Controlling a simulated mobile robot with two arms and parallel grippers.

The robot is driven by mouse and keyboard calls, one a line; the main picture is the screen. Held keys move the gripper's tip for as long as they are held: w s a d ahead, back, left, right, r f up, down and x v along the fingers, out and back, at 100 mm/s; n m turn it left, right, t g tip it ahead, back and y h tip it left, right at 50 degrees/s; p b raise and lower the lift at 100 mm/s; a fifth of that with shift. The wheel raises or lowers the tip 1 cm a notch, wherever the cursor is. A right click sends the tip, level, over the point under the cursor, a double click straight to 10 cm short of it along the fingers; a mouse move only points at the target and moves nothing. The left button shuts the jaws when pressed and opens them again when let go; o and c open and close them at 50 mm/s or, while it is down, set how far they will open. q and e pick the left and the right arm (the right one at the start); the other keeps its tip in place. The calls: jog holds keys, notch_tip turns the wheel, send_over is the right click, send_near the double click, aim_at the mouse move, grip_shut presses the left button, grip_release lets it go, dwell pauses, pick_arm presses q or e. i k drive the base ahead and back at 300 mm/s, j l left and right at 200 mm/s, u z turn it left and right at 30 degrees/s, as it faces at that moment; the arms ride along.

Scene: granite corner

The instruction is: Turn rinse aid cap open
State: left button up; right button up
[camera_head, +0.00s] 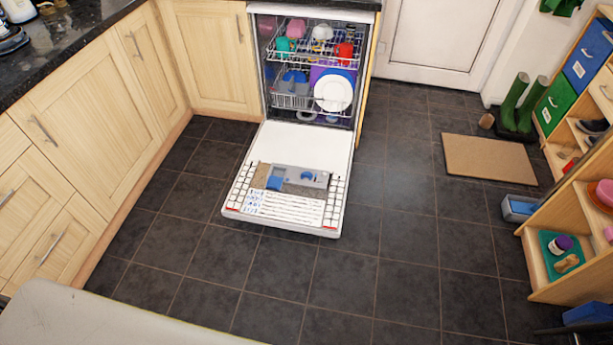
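The dishwasher (312,75) stands open at the back, its door (311,147) folded down flat towards me. A grey dispenser unit (293,172) is set in the inner face of the door. A small round blue cap (308,176) sits on its right part and looks like the rinse aid cap; its turned position is too small to tell. A blue piece (275,183) is at the unit's left part. Neither of my grippers shows in this view.
Dishes fill the racks, including a white plate (333,93). Wooden cabinets (95,115) and a dark worktop (62,45) line the left. A brown mat (489,160), green boots (522,105) and a shelf unit (545,275) are at right. Dark floor tiles (400,250) before the door are clear.

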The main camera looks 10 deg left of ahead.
aim_at(308, 174)
jog(key=u, duration=0.8)
jog(key=i+l+u, duration=0.2)
jog(key=u, duration=0.15)
jog(key=i+l+u, duration=0.1)
jog(key=l+u, duration=0.25)
jog(key=l, duration=0.15)
jog(key=i+l+u, duration=0.1)
jog(key=l+u, duration=0.65)
jog(key=i+l, duration=0.05)
